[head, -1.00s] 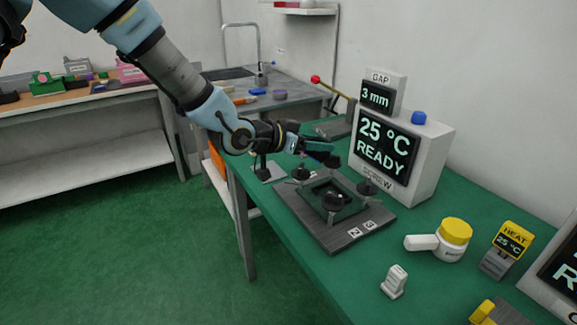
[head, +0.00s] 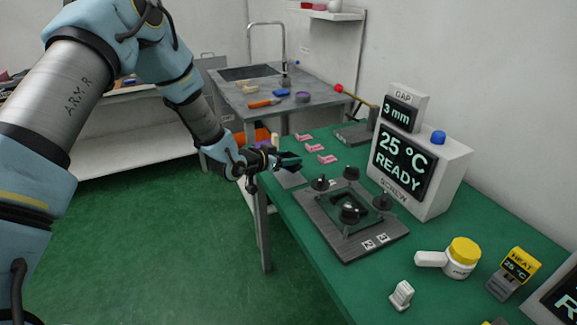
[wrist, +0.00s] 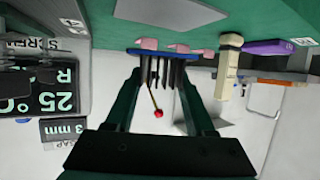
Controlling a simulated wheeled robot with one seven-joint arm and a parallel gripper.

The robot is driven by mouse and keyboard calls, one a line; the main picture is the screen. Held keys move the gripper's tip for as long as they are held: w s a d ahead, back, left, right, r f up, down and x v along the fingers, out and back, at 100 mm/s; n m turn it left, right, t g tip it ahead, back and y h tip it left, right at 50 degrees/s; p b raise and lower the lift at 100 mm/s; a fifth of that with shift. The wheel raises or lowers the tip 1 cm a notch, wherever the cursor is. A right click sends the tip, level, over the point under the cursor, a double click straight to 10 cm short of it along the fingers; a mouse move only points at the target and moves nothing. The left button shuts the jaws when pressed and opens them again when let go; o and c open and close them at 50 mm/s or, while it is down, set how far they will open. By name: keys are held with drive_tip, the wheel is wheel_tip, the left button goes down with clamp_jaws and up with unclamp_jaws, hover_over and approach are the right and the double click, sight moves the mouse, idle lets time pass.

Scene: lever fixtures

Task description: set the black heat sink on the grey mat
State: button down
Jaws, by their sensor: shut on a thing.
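The black heat sink (wrist: 165,72), with upright-looking fins and a blue strip along one side, is between my fingers in the wrist view. My gripper (wrist: 165,85) is shut on it. In the head view my gripper (head: 288,161) is at the bench's left edge, and the heat sink is hard to make out there. The grey mat (head: 291,181) lies just below my gripper on the green bench, left of the clamp fixture. It also shows in the wrist view (wrist: 172,12), apart from the heat sink. The exact height above the mat cannot be told.
The clamp fixture (head: 345,240) with black knobs stands right of the mat. Several pink clips (head: 327,159) lie behind my gripper. The display box (head: 420,165), reading 25 °C READY, stands behind the fixture. A white pot with yellow lid (head: 463,255) is at the right.

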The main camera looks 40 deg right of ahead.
sight(288, 167)
drive_tip(key=shift+f+p, duration=0.5)
drive_tip(key=shift+f, duration=1.4)
drive_tip(key=shift+f, duration=0.15)
drive_tip(key=shift+c, duration=1.3)
unclamp_jaws()
drive_tip(key=shift+r, duration=0.3)
drive_tip(key=b+v, duration=0.3)
drive_tip(key=v, duration=0.9)
